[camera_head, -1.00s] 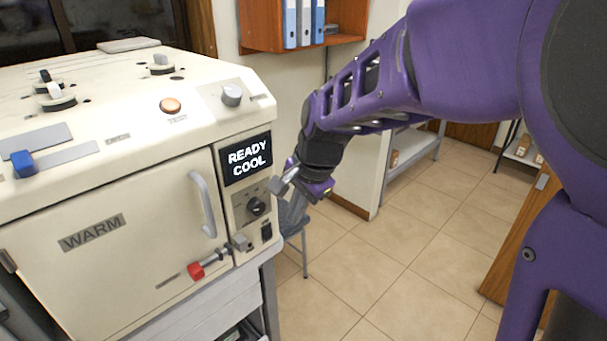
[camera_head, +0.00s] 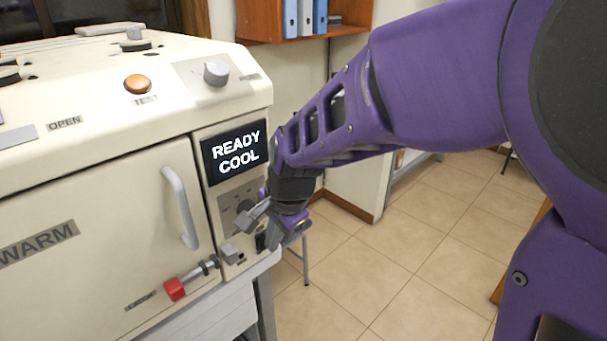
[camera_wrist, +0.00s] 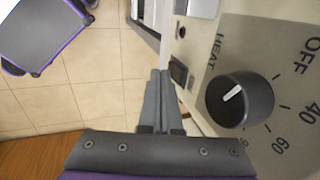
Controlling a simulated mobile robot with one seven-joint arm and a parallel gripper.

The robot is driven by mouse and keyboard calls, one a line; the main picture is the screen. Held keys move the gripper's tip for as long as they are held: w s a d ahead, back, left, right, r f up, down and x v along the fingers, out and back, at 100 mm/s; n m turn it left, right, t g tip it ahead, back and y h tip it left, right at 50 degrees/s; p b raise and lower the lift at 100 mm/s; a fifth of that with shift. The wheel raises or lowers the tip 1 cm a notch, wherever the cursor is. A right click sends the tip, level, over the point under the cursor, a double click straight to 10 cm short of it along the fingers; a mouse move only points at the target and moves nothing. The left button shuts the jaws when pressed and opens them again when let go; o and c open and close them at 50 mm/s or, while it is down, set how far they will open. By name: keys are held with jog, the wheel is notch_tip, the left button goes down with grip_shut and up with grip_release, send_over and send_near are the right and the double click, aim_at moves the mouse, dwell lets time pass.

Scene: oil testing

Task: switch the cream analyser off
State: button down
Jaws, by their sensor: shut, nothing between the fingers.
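The cream analyser (camera_head: 90,150) fills the left of the head view, its lit display (camera_head: 237,152) reading READY COOL. Below the display is a dark knob (camera_head: 243,208), partly hidden by my gripper (camera_head: 262,222). In the wrist view the black knob (camera_wrist: 240,100) is beside a HEAT label, with OFF, 40 and 60 around it. Its white mark shows, but I cannot tell exactly where it points. A small black switch (camera_wrist: 179,73) sits left of the knob, close to the fingertips; it also shows in the head view (camera_head: 261,241). My gripper (camera_wrist: 160,80) is shut and empty; contact is unclear.
The door handle (camera_head: 181,208) and a red-ended latch (camera_head: 176,288) stick out from the analyser's front. An orange TEST button (camera_head: 138,84) and a grey knob (camera_head: 216,72) are on top. A stool (camera_head: 304,250) stands behind my gripper.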

jog(key=shift+w+a, duration=0.15)
jog(key=shift+a, duration=0.05)
dwell(0.3)
jog(key=shift+w+a+r+t+y, duration=0.1)
jog(key=shift+a+r+t+y, duration=0.1)
jog(key=shift+r, duration=0.25)
jog(key=shift+w+a+r+t+y, duration=0.1)
jog(key=shift+r+y, duration=0.1)
jog(key=shift+r, duration=0.2)
jog(key=shift+d, duration=0.1)
dwell(0.4)
